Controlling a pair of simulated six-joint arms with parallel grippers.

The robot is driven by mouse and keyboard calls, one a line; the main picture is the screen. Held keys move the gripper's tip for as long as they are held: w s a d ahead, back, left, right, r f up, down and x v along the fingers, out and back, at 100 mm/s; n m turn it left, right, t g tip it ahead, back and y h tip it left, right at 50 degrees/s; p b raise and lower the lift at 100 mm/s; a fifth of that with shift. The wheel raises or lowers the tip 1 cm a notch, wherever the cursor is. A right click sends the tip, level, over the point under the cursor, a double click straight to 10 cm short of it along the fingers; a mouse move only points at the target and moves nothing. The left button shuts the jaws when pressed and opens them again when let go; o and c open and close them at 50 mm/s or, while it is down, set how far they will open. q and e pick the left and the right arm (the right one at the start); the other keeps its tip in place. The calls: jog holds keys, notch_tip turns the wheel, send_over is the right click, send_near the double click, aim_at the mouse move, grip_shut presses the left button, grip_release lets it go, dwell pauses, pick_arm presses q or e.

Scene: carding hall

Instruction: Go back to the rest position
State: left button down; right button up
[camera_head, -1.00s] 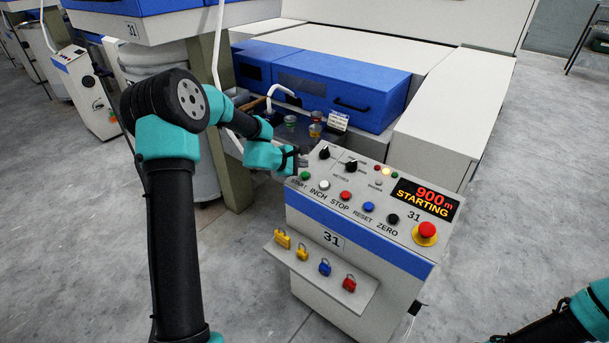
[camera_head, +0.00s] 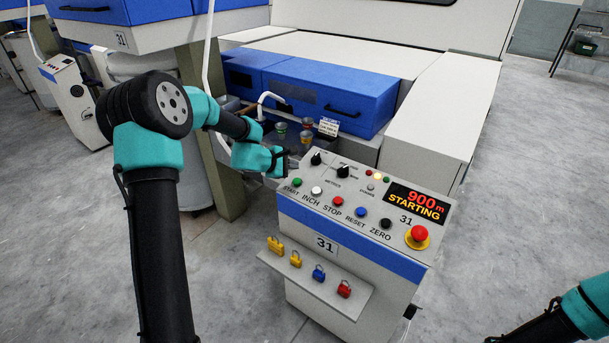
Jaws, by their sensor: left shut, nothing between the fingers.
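My left gripper (camera_head: 288,163) is shut and empty. It sits at the upper left corner of the control panel (camera_head: 290,207), near the green START button (camera_head: 297,182); whether it touches the panel cannot be told. My left arm reaches up from the bottom left and bends over toward the panel. The display (camera_head: 417,203) reads 900 m STARTING, and a yellow lamp (camera_head: 376,177) glows. Part of my right arm shows at the bottom right corner; its gripper is out of frame.
A red emergency button (camera_head: 418,234) stands up at the panel's right. A shelf (camera_head: 317,284) with several padlocks juts from the console's front. Blue covers (camera_head: 325,92) and small pots (camera_head: 307,124) lie behind the panel. The grey floor (camera_head: 500,235) to the right is open.

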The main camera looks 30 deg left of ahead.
pick_arm(q)
jog(key=s+d+f+g, duration=0.1)
jog(key=s+f, duration=0.1)
jog(key=f, duration=0.1)
jog(key=s+d+f+m+g, duration=0.1)
jog(key=s+f, duration=0.1)
jog(key=f, duration=0.2)
jog(key=s+d+f+m+g, duration=0.1)
jog(key=s+d+f, duration=0.1)
jog(key=s+f, duration=0.1)
jog(key=shift+f+g+y, duration=0.3)
jog(key=shift+f+y, duration=0.1)
jog(key=shift+f, duration=0.25)
jog(key=s+d+f+m+g, duration=0.2)
jog(key=s+d+f+m, duration=0.3)
jog(key=s, duration=0.3)
jog(key=s+d+f+m+g, duration=0.2)
jog(key=s+d+f+m, duration=0.2)
jog(key=s, duration=0.4)
jog(key=s+d+f+m+g+y, duration=0.1)
jog(key=s+d+f+m+g, duration=0.1)
jog(key=s+d+f+m, duration=0.3)
notch_tip(320, 180, down, 4)
jog(key=s+m, duration=0.2)
jog(key=s, duration=0.1)
jog(key=shift+d+r, duration=0.15)
jog(key=shift+d, duration=0.2)
